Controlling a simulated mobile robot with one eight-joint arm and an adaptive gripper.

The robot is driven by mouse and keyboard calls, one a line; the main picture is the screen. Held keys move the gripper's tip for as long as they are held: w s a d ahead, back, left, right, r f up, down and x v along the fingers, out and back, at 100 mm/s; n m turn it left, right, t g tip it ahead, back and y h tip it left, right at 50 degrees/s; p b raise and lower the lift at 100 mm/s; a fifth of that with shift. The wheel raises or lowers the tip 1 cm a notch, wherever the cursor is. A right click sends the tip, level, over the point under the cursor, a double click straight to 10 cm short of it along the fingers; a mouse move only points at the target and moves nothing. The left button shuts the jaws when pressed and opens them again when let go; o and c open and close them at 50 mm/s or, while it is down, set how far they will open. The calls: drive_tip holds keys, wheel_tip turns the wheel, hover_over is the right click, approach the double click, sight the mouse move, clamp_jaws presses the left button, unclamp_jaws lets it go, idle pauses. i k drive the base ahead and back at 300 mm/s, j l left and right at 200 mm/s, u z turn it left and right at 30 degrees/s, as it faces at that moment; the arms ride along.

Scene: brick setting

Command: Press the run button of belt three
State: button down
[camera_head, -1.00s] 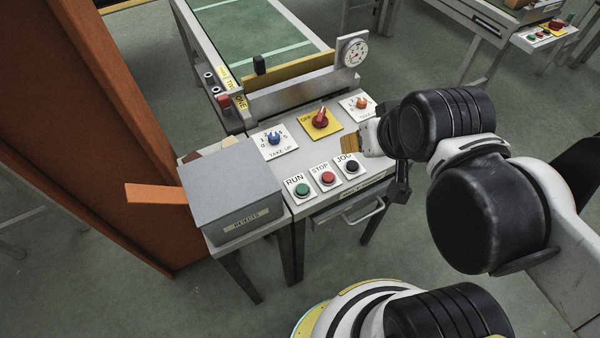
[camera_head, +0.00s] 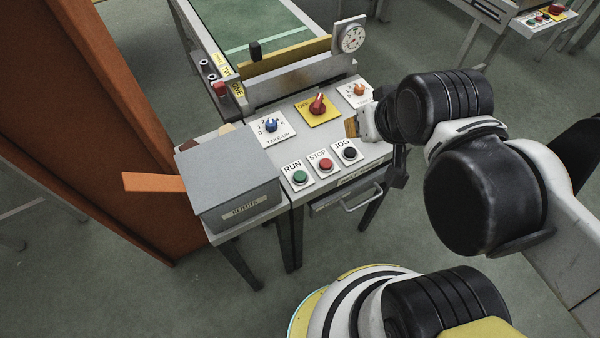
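The green RUN button (camera_head: 300,177) sits on a white plate at the front left of the near control panel (camera_head: 292,142). The red STOP button (camera_head: 325,165) and the black JOG button (camera_head: 350,153) stand to its right in the same row. My gripper (camera_head: 353,128) hangs over the panel's right side, behind and right of JOG, apart from the RUN button.
Another button panel (camera_head: 537,20) is at the upper right.

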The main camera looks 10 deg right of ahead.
sight(300, 176)
drive_tip(key=k+j+u, duration=0.55)
drive_tip(key=k+j, duration=0.15)
